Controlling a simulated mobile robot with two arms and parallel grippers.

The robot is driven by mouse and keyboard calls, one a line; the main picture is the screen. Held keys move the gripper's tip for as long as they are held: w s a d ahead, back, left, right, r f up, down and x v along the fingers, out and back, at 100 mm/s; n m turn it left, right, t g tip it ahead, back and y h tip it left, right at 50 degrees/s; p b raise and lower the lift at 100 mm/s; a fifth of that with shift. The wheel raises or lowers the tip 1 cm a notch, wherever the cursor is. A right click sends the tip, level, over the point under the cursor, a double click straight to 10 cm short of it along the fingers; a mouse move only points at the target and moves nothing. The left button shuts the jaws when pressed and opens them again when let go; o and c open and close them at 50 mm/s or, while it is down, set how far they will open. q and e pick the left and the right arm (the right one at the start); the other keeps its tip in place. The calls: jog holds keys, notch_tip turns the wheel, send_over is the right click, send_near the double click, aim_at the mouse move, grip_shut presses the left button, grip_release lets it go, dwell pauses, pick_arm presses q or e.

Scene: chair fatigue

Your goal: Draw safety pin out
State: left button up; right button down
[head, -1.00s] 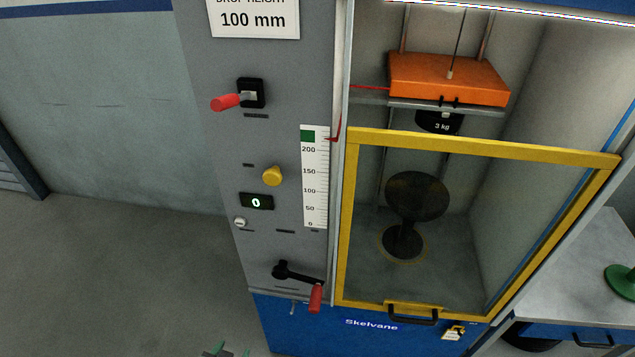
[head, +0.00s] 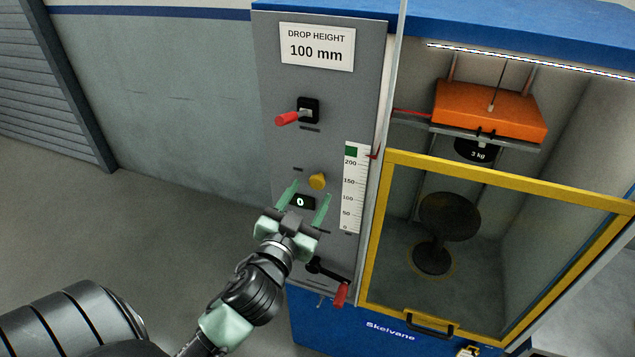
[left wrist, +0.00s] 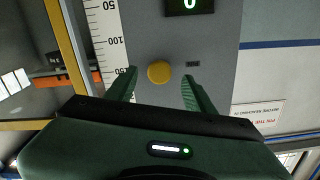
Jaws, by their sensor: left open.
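A yellow round knob (head: 317,181) sticks out of the grey control panel (head: 280,150), beside the height scale; it may be the safety pin's head, but I cannot tell for sure. My left gripper (head: 311,190) is open and empty in front of the panel, its fingers pointing up at the knob. In the left wrist view the knob (left wrist: 159,71) appears between the fingertips (left wrist: 160,75), with a gap on each side. I see no contact. My right gripper is not in view.
A red-handled lever (head: 289,118) sits above the knob and a red-gripped crank (head: 340,293) below. A small display (head: 302,202) reads 0. Open floor lies left.

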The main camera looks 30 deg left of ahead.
aim_at(316, 185)
pick_arm(q)
jog(key=shift+p+x, duration=0.4)
jog(key=shift+x, duration=1.35)
jog(key=shift+d, duration=0.1)
jog(key=shift+c, duration=0.2)
grip_shut()
